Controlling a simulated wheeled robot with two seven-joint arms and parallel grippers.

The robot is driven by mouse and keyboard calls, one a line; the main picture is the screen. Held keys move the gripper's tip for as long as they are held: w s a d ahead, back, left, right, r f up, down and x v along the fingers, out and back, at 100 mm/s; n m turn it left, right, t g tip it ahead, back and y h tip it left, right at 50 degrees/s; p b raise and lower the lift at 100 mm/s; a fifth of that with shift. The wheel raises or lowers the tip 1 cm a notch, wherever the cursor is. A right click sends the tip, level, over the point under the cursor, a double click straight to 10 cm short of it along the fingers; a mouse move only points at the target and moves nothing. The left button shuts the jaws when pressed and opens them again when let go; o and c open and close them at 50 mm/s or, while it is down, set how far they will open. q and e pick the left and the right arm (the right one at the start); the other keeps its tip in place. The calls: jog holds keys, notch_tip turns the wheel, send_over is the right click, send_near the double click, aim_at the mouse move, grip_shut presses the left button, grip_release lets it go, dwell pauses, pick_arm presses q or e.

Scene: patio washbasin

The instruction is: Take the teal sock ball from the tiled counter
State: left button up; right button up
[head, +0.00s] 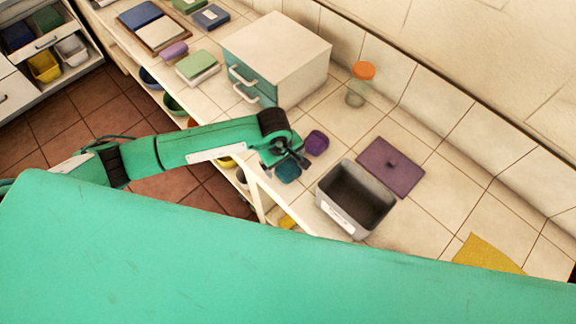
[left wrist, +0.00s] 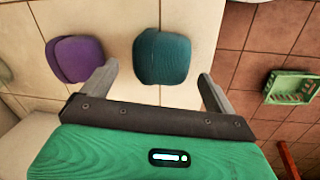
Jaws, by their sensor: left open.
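The teal sock ball (left wrist: 162,57) sits on the tiled counter (left wrist: 120,20) near its front edge. In the head view the teal sock ball (head: 288,170) is just below my left gripper (head: 289,160). In the left wrist view my left gripper (left wrist: 155,85) is open, with its fingers apart and the teal ball ahead between them, not gripped. A purple sock ball (left wrist: 75,59) lies close beside it, left of the left finger; it also shows in the head view (head: 316,142). My right gripper is not in view.
A grey open bin (head: 355,198) stands on the counter to the right, with a purple lid (head: 390,167) behind it. A white drawer box (head: 276,58) and an orange-capped jar (head: 360,84) stand farther back. A yellow cloth (head: 486,255) lies at the right.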

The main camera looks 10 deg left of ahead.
pick_arm(q)
jog(key=shift+d+f+p, duration=0.1)
jog(key=shift+f+p, duration=0.3)
jog(key=shift+f, duration=0.45)
jog(key=shift+w+f, duration=0.1)
jog(key=shift+f, duration=0.5)
jog(key=c, duration=1.1)
jog(key=shift+o, duration=0.2)
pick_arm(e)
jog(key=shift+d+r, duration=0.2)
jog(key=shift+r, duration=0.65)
pick_arm(q)
jog(key=shift+r, duration=0.2)
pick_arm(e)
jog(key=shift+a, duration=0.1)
